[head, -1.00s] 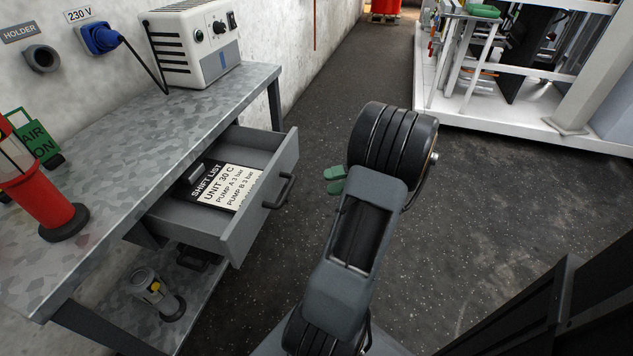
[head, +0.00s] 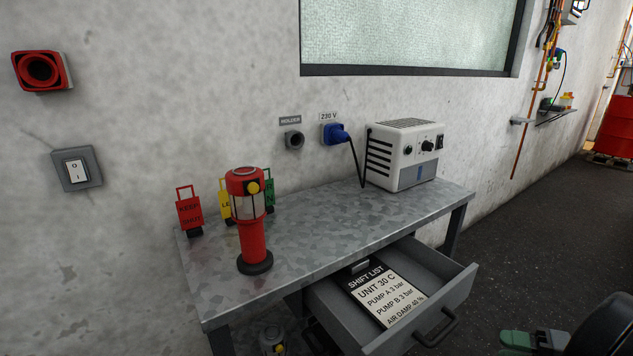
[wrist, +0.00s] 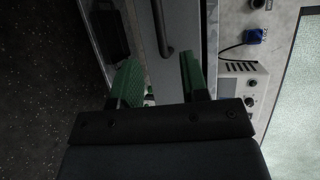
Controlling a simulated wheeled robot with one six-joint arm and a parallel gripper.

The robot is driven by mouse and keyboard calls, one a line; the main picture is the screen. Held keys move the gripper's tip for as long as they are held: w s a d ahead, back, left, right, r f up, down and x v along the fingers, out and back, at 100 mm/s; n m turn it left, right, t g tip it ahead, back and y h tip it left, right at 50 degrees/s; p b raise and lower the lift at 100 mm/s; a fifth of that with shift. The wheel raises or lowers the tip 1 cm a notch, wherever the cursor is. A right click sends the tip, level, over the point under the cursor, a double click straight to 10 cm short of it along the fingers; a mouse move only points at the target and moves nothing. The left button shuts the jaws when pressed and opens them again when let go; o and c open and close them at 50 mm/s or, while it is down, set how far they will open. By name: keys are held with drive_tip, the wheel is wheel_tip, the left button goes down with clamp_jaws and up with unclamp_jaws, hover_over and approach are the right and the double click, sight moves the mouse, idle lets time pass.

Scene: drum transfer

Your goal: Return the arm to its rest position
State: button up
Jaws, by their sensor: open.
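My gripper shows in the wrist view (wrist: 158,82) with its two green fingers spread apart and nothing held between them. Beyond the fingers are the grey drawer front and its dark handle (wrist: 163,28). In the head view only a small green and dark part of my arm's end (head: 535,341) shows at the bottom right corner, right of the open drawer (head: 455,297). The rest of my arm is outside the head view.
The drawer sticks out of the metal workbench (head: 330,240) and holds a shift list (head: 385,290). A red lamp (head: 251,230), coloured tags (head: 189,211) and a white power unit (head: 405,155) stand on top. Dark floor (head: 545,225) at right is clear.

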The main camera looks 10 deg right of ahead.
drive_tip(key=w+a+r+n+g+h+p, duration=0.2)
drive_tip(key=a+r+n+g+h+p, duration=0.1)
drive_tip(key=a+r+p, duration=1)
drive_tip(key=w+a+r+n+g+h+p, duration=0.2)
drive_tip(key=a+r+n+h+p, duration=0.4)
drive_tip(key=a+r+p, duration=0.7)
wheel_tip(320, 180, up, 4)
drive_tip(key=a+g+h, duration=0.1)
drive_tip(key=a+h, duration=0.1)
drive_tip(key=shift+a+f+g+h, duration=0.2)
drive_tip(key=shift+g+h, duration=0.1)
